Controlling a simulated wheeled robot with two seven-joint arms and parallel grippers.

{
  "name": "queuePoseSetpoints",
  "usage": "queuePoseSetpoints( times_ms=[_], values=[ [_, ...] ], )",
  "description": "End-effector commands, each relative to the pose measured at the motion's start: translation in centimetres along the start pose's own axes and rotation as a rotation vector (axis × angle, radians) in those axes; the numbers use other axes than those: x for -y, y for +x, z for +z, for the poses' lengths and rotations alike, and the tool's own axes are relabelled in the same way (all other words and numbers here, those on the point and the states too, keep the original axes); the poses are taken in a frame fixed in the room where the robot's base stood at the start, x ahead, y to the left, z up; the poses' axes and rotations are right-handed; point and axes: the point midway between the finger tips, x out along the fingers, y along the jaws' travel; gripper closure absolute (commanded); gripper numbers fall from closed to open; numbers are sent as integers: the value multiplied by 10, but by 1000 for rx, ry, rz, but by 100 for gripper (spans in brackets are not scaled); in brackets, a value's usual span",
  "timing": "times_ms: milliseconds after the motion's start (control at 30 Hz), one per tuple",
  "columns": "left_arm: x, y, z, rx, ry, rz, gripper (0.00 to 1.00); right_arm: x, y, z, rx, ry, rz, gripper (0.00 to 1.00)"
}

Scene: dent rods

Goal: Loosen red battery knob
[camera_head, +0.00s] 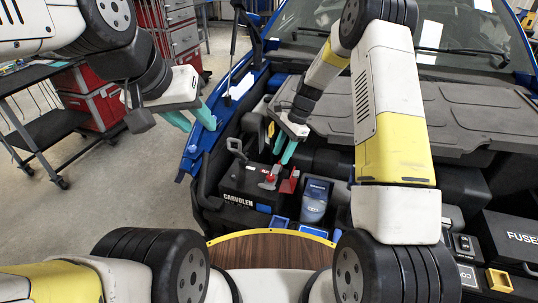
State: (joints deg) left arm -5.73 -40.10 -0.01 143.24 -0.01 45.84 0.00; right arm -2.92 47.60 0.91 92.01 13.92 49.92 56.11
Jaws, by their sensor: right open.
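The black battery (246,195) sits in the engine bay of the blue car, with white lettering on its front. A red knob (268,182) stands on its top, near the right end. A red part (289,183) is just to the right of the knob. My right gripper (282,157) is open and empty, pointing down above and slightly right of the knob, apart from it. My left gripper (200,128) is open and empty over the car's blue left fender edge, away from the battery.
A blue-grey container (314,202) stands right of the battery. The grey engine cover (400,108) lies behind, and a black fuse box (510,240) is at the right. A dark handle-like part (236,147) rises at the battery's left. A cart (50,130) stands at far left.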

Motion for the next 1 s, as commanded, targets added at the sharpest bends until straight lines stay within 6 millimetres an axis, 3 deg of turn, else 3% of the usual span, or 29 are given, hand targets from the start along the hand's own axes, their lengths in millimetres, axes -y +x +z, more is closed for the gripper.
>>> queuePoseSetpoints(
  times_ms=[600,1000],
  values=[
    [0,0,0,0,0,0,64,1,81,-2,11,26,12,59],
    [0,0,0,0,0,0,64,1,90,-2,10,26,10,59]
  ],
)
